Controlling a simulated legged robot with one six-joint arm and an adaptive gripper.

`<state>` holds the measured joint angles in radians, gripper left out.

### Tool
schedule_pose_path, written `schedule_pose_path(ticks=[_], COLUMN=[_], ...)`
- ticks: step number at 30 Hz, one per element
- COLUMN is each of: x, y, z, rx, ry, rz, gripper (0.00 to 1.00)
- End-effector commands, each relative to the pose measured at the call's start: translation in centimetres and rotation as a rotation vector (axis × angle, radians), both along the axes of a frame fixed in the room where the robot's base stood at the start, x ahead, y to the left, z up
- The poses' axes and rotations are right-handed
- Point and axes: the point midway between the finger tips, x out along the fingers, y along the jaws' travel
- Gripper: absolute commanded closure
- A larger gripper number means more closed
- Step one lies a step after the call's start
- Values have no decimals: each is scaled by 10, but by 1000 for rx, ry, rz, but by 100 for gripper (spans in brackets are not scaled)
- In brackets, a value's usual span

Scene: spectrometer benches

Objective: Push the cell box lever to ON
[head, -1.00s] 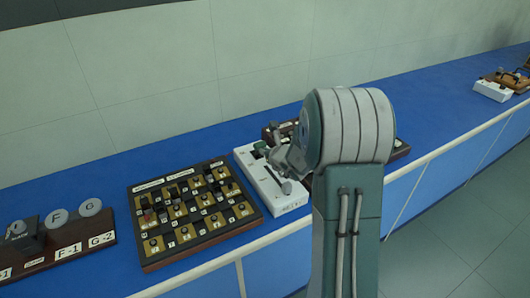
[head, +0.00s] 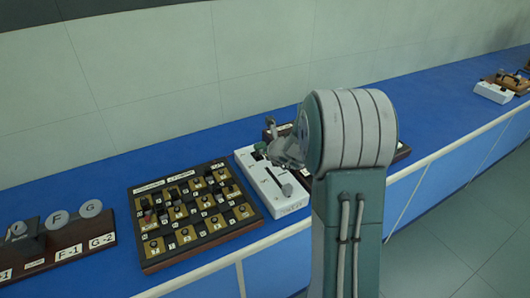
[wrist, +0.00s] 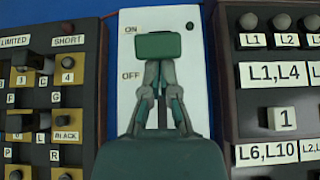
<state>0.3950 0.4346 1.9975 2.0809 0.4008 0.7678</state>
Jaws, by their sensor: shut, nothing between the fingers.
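The cell box is a white box (head: 268,185) on the blue bench; it also shows in the wrist view (wrist: 190,70), with ON and OFF labels on its left side. A dark green block-shaped knob (wrist: 158,45) stands near the ON label; it shows small at the box's far end in the head view (head: 260,147). A grey piece (head: 287,189) sits near the box's front end. My gripper (wrist: 159,66) is shut and empty over the box, its fingertips just below the knob in the wrist view. I cannot tell if they touch. My gripper hides part of the slot.
A dark panel with several brass plates and knobs (head: 195,212) lies close left of the box. Another dark panel with white labels (wrist: 280,100) is close on the right. A board with round discs (head: 70,250) is at far left. Bare blue bench (head: 440,110) lies to the right.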

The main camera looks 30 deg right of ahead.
Motion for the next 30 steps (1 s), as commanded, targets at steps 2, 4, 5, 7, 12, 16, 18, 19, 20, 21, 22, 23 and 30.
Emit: schedule_pose_path(ticks=[2,4,5,7,12,16,18,19,20,21,22,23,30], x=[1,2,2,4,7,15,20,22,24,27,29,31,44], y=[0,0,0,0,0,0,1,1,1,1,1,1,2], z=[1,2,2,3,6,11,14,15,16,17,18,18,21], rx=[-1,-1,0,0,0,-2,-2,-2,-1,-1,-1,0,0], ry=[1,1,0,0,0,-1,-1,-1,-2,-1,-1,-1,0], rz=[1,1,0,0,1,1,1,1,1,2,2,1,0], gripper=[100,100,100,100,100,100,100,100,100,100,100,100,100])
